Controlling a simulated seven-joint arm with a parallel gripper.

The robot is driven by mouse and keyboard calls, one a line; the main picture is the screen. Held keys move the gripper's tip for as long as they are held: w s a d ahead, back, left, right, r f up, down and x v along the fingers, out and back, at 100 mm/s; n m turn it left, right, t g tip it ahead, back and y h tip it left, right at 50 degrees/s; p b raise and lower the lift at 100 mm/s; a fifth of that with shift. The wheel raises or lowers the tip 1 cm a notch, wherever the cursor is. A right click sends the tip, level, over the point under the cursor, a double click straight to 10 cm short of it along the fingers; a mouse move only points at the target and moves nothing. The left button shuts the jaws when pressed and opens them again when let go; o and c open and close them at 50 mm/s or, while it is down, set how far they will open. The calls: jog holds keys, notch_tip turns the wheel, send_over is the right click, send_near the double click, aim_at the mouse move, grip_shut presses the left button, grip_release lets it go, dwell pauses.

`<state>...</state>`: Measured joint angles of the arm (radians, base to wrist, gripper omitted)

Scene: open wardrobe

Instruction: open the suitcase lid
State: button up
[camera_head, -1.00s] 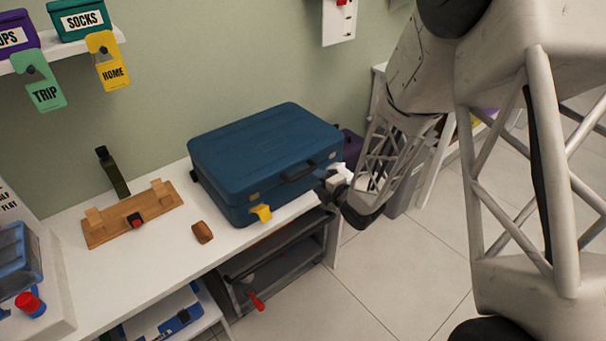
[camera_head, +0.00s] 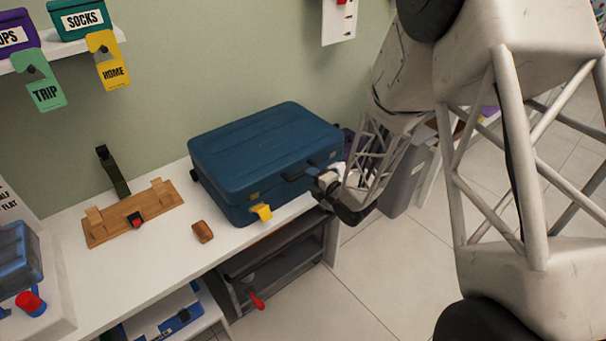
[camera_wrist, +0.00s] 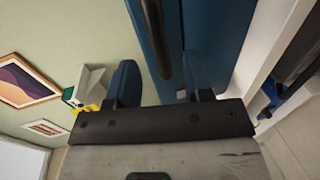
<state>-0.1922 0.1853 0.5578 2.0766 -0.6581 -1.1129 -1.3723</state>
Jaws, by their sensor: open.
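The blue suitcase (camera_head: 265,155) lies flat and closed on the white bench, with its dark handle (camera_head: 298,172) on the front side and a yellow tag (camera_head: 262,212) at the front left. My gripper (camera_head: 322,184) is at the suitcase's front right, close to the handle. In the wrist view my gripper (camera_wrist: 160,85) is open, its two fingers apart, with the blue suitcase (camera_wrist: 215,35) filling the area ahead and the dark handle (camera_wrist: 157,40) showing between the fingers' directions. Whether a finger touches the suitcase I cannot tell.
A wooden rack (camera_head: 132,213) and a small brown block (camera_head: 202,232) lie on the white bench (camera_head: 150,262) to the left. A dark open shelf (camera_head: 275,268) is below. Door tags (camera_head: 45,80) hang from the wall shelf above left.

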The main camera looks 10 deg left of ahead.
jog(key=shift+x, duration=2.55)
grip_shut()
